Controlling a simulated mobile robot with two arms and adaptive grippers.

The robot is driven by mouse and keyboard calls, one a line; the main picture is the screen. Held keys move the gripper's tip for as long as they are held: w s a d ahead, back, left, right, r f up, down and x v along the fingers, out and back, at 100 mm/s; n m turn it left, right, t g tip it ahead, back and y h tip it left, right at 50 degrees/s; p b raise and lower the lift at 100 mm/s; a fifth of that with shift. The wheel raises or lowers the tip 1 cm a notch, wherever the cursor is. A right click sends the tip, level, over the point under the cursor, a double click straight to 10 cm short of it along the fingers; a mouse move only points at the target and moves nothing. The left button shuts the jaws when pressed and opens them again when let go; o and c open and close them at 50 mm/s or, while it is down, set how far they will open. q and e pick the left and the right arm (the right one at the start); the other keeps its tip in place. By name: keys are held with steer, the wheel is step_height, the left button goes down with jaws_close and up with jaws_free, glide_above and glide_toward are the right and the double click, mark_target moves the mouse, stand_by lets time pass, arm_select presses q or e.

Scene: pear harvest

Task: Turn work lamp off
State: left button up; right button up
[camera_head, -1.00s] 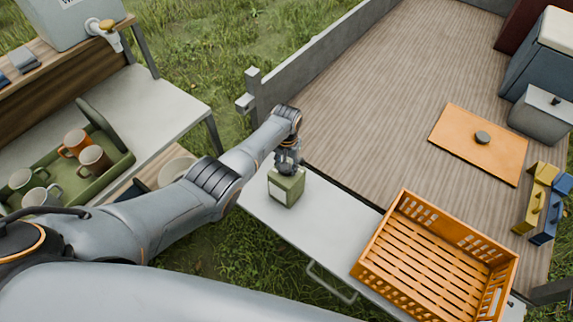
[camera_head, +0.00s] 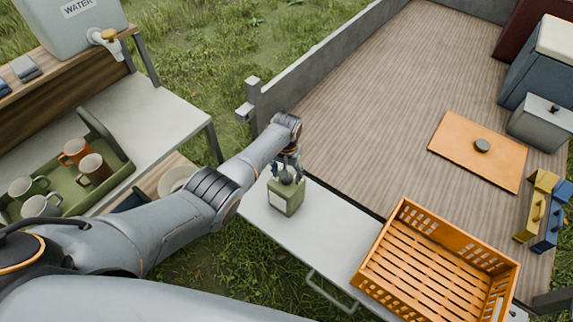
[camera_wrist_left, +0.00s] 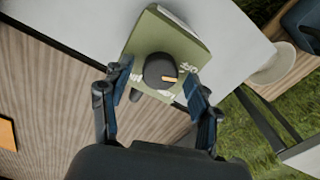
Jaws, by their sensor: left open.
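A green box (camera_head: 286,197) with a white label stands on the pale ledge below my left gripper. I take it for the work lamp's switch box. In the left wrist view the box (camera_wrist_left: 195,58) has a round dark knob (camera_wrist_left: 160,70) on top, with an orange pointer mark and white lettering beside it. My left gripper (camera_head: 287,172) is over the box, pointing down. In the left wrist view its open fingers (camera_wrist_left: 158,80) are on either side of the knob, with gaps visible. Whether a finger touches it I cannot tell. My right gripper is not in view.
An orange crate (camera_head: 402,214) is on the ledge to the right. An orange board (camera_head: 452,143) lies on the wooden trailer bed (camera_head: 370,75). A green tray (camera_head: 118,178) with several mugs and a water tank (camera_head: 75,25) stand at left.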

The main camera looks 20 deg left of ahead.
arm_select(q)
step_height(320, 180, up, 12)
steer(key=shift+f, duration=0.15)
stand_by(0.3)
stand_by(0.4)
